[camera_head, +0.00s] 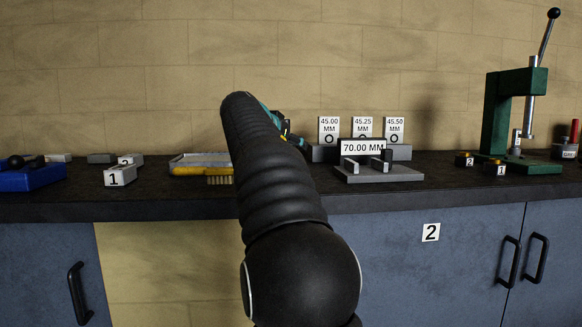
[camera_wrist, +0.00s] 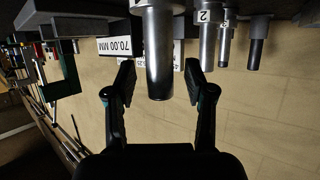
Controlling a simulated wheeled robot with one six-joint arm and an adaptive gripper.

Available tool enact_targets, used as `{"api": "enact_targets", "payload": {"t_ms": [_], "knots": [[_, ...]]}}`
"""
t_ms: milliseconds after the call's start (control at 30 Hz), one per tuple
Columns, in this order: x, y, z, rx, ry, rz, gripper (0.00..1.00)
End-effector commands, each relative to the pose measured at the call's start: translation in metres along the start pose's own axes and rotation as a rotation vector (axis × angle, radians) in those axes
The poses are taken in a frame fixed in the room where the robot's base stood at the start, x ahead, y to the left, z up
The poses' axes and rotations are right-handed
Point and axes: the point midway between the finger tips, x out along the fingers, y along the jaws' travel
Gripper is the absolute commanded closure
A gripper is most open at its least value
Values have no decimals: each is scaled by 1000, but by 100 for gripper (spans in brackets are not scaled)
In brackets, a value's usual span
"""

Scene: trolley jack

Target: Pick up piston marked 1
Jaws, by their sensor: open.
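In the wrist view, which appears upside down, a thick grey metal cylinder (camera_wrist: 159,55) stands between the fingers of my gripper (camera_wrist: 160,80). The fingers are open, with a visible gap on each side of it. A white label edge shows at the cylinder's base, but its number cannot be read, so I cannot confirm it is piston 1. A cylinder labelled 2 (camera_wrist: 208,45) stands to its right, with thinner cylinders (camera_wrist: 225,45) beyond. In the head view my arm hides these cylinders and most of my gripper.
A grey fixture with a 70.00 MM sign (camera_head: 362,148) stands right of my arm, before three size cards. A green press (camera_head: 497,115) is at far right, near small parts marked 1 and 2. A block marked 1 (camera_head: 121,175) and a yellow-edged tray (camera_head: 190,170) are left.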

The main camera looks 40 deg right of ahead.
Motion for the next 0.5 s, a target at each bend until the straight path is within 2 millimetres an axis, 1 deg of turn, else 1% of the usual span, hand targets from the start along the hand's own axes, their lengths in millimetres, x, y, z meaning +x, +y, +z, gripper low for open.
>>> {"api": "enact_targets", "payload": {"t_ms": [67,100,167,200,267,300,333,500], "knots": [[0,0,0,0,0,0,46],[0,0,0,0,0,0,49],[0,0,0,0,0,0,64],[0,0,0,0,0,0,74],[0,0,0,0,0,0,89],[0,0,0,0,0,0,99],[0,0,0,0,0,0,100],[0,0,0,0,0,0,100]]}}
